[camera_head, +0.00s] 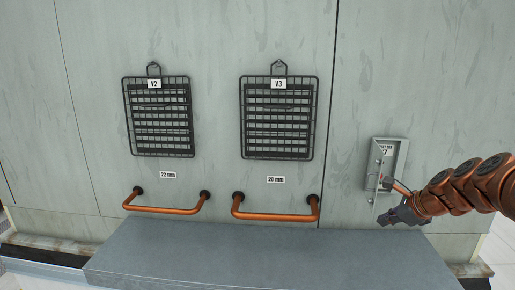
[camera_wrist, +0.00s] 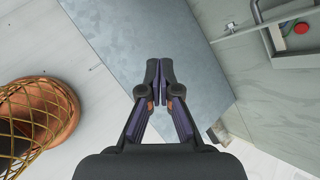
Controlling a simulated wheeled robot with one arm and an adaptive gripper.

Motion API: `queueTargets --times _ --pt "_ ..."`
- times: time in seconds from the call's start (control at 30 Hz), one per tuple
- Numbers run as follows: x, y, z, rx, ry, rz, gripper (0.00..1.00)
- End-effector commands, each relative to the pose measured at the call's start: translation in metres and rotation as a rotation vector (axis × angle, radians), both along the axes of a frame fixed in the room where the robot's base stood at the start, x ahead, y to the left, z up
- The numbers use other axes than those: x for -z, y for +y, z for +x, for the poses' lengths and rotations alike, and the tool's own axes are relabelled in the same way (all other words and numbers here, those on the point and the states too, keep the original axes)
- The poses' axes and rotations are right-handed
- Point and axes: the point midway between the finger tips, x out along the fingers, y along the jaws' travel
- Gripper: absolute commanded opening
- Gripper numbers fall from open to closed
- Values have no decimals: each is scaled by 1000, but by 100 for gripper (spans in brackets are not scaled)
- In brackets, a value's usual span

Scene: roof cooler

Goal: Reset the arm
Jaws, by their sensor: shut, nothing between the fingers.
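My gripper (camera_head: 387,218) is at the right in the head view, in front of the wall and just below the small open box. My copper-coloured arm reaches in to it from the right edge. In the wrist view, my gripper (camera_wrist: 158,88) is shut with its fingertips together and nothing between them. The fingers show over the grey ledge (camera_wrist: 190,40) and touch nothing that I can see.
The small wall box (camera_head: 400,160) has its door open; its red button (camera_wrist: 301,28) shows in the wrist view. Black grilles V2 (camera_head: 160,118) and V3 (camera_head: 278,118) hang above copper handles (camera_head: 165,210) and (camera_head: 275,217).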

Motion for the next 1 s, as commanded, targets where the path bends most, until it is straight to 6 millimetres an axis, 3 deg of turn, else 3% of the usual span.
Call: queueTargets --times 0.17,0.3,0.5,0.73,1.0 --pt "-1 59 -33 -243 13 -122 0" --pt "5 112 -79 -521 30 -254 0" --pt "19 166 -157 -915 53 -428 0" --pt "39 194 -253 -1355 87 -590 0" --pt "62 191 -362 -1827 131 -694 0"
